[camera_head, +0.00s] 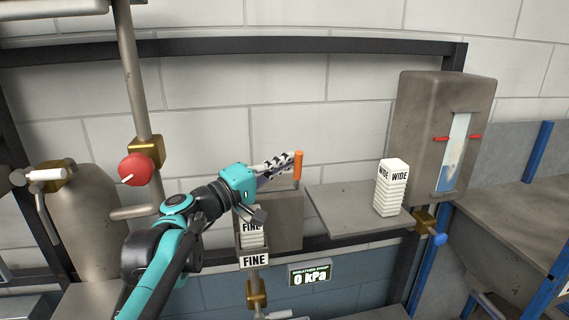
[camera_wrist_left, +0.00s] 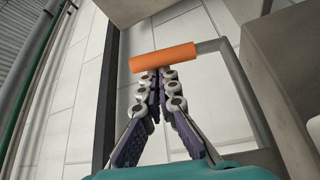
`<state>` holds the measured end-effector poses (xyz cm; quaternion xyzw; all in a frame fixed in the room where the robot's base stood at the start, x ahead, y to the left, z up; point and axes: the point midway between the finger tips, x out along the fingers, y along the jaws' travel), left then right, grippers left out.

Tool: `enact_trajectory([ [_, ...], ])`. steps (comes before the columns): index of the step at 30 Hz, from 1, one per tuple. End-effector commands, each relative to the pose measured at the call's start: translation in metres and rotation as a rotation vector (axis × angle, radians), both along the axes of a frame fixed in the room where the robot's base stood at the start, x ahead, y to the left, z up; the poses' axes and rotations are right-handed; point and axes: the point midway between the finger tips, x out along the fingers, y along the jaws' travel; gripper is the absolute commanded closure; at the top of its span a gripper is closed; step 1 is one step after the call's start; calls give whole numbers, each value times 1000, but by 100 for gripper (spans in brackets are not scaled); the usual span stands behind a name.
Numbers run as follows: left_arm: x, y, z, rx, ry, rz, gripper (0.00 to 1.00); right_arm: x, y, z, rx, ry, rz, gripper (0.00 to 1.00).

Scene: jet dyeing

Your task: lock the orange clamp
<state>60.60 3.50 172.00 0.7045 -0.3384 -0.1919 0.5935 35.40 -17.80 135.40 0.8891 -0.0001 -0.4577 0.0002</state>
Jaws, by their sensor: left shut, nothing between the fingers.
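The orange clamp handle (camera_head: 298,167) stands upright in the head view, just above the grey filter housing (camera_head: 288,222). In the left wrist view the orange handle (camera_wrist_left: 165,57) sits on the end of a bent grey bar (camera_wrist_left: 235,80). My left gripper (camera_head: 289,161) reaches in from the left, its tips beside the handle. In the wrist view my left gripper (camera_wrist_left: 160,72) has its fingertips together with nothing between them, right at the handle. I cannot tell whether they touch it. My right gripper is in neither view.
A stack marked FINE (camera_head: 251,228) sits in the housing below my left wrist. A stack marked WIDE (camera_head: 391,187) stands on a grey shelf (camera_head: 340,212) to the right. A gauge box (camera_head: 442,130), a red ball knob (camera_head: 136,169) and a 0 kPa display (camera_head: 310,275) are nearby.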

Motion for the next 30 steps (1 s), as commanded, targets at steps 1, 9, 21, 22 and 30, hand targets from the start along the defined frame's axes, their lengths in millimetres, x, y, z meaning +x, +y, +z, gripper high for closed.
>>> enact_trajectory([
  [1, -3, -1, -2, 3, -13, -1, 100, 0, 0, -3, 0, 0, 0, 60],
  [9, -15, -5, -7, 4, -11, -3, 100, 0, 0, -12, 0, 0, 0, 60],
  [21, -32, -9, -17, 38, -139, -2, 100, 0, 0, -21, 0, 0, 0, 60],
  [22, -32, -9, -18, 38, -139, -2, 100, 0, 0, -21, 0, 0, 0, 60],
  [30, -36, -10, -21, 37, -138, -2, 100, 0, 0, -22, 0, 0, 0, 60],
])
